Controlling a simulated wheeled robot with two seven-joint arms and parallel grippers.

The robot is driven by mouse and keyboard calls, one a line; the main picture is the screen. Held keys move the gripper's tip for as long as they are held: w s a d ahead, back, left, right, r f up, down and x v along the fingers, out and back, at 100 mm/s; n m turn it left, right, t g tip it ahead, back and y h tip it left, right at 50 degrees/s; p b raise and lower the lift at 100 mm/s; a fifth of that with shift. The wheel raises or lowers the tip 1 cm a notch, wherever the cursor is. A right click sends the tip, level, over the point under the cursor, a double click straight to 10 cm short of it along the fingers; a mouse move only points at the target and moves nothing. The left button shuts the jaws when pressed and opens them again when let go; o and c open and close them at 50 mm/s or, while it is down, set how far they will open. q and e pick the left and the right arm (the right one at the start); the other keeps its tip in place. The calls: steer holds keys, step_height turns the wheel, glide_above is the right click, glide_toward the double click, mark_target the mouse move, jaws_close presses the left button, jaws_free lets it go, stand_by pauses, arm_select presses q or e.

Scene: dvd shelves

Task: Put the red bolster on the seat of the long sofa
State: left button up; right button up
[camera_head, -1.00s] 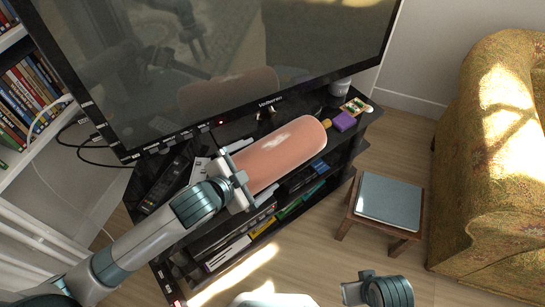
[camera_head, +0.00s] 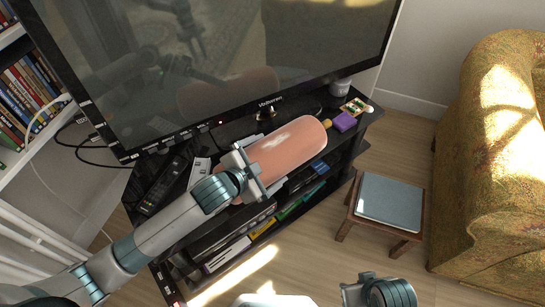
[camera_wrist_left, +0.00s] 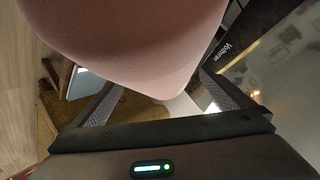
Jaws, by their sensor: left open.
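The red bolster (camera_head: 290,145), a pale pinkish-red cylinder with a rounded end, lies on the black TV stand in front of the television. My left gripper (camera_head: 258,172) is open, with its fingers on either side of the bolster's left part. In the left wrist view the bolster (camera_wrist_left: 130,40) fills the top, between the two spread fingers (camera_wrist_left: 158,100); contact is unclear. A yellow patterned sofa (camera_head: 500,165) stands at the right, only partly in view; its seat is not clearly visible. My right gripper (camera_head: 352,292) is at the bottom edge, its jaws unclear.
The large television (camera_head: 220,60) stands close behind the bolster. A stool with a grey-blue top (camera_head: 389,202) stands between stand and sofa. A bookshelf (camera_head: 25,100) is at left.

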arm_select(q)
steer(key=shift+x, duration=0.9)
arm_select(e)
steer(key=shift+w+a+r, duration=0.1)
steer(key=shift+a+r, duration=0.05)
steer(key=shift+a, duration=0.2)
steer(key=shift+d, duration=0.15)
arm_select(q)
steer(key=c, duration=1.1)
steer(key=shift+r, duration=0.1)
steer(key=shift+r, duration=0.1)
